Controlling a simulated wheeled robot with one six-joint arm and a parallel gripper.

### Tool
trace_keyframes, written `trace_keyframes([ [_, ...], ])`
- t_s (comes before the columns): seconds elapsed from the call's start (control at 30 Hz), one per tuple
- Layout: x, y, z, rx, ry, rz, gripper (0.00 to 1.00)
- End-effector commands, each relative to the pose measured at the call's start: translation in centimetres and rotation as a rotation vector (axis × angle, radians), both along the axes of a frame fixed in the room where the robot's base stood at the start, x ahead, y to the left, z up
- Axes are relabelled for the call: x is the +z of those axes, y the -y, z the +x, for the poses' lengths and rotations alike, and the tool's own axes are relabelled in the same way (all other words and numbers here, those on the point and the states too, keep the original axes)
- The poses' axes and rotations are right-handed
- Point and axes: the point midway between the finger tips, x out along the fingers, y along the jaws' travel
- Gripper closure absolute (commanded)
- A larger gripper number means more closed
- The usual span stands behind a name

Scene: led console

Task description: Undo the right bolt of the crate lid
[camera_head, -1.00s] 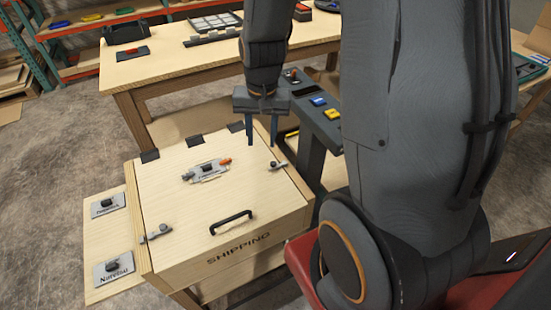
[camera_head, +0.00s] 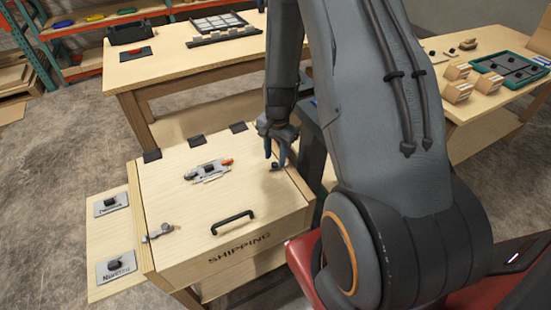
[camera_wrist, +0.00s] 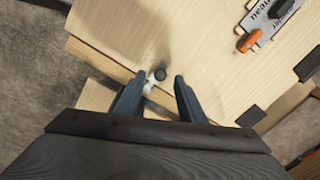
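The crate lid (camera_head: 183,215) is closed, pale wood, with a black handle (camera_head: 233,222) near its front edge. The right bolt (camera_head: 275,166) sits at the lid's right edge, partly hidden by my gripper in the head view. In the wrist view its dark round knob (camera_wrist: 160,74) shows just beyond and between my fingertips. My gripper (camera_head: 275,156) points down over the right bolt, its two blue fingers (camera_wrist: 154,85) apart with nothing held between them. Whether a fingertip touches the bolt I cannot tell. The left bolt (camera_head: 158,232) is at the lid's left edge.
A side board with two labelled plates (camera_head: 116,265) is at left. A workbench (camera_head: 165,70) stands behind; another table with small boxes (camera_head: 457,90) is at right.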

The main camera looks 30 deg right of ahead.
Motion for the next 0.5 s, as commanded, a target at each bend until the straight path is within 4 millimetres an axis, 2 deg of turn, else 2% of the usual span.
trace_keyframes([
  [0.2,-1.8,-0.1,0.1,0.001,0.0,0.0,0.64],
  [0.5,-2.2,-0.1,0.1,0.001,0.0,-0.001,0.64],
])
